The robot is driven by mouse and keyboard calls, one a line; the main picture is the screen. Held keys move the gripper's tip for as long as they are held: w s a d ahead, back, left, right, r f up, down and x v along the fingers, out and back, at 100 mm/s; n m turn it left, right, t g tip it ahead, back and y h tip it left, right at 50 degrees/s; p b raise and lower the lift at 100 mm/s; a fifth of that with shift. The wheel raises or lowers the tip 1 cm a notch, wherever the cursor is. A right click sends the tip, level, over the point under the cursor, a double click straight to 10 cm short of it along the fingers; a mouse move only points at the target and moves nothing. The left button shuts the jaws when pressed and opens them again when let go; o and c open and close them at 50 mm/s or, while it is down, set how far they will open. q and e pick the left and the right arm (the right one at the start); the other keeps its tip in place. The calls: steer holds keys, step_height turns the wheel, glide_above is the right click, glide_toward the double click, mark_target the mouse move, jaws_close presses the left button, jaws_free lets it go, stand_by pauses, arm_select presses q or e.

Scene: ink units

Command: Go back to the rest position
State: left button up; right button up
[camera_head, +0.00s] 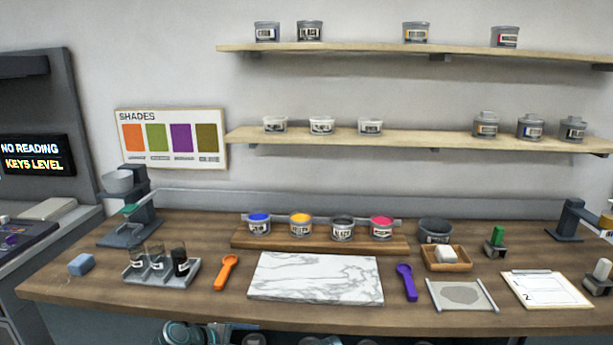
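Neither of my grippers shows in the head view. Parts that look like my own arm links show at the bottom edge, below the table's front edge, and are cut off by the frame. The wooden table (215,299) has no arm above it. A white marble slab (316,278) lies at its front middle. An orange scoop (226,271) lies left of the slab and a purple scoop (407,282) lies right of it.
A wooden stand (300,243) holds open ink tins behind the slab. A wooden box (447,265), framed sheet (461,295) and clipboard (546,290) are at right. Shelves (400,138) hold tins.

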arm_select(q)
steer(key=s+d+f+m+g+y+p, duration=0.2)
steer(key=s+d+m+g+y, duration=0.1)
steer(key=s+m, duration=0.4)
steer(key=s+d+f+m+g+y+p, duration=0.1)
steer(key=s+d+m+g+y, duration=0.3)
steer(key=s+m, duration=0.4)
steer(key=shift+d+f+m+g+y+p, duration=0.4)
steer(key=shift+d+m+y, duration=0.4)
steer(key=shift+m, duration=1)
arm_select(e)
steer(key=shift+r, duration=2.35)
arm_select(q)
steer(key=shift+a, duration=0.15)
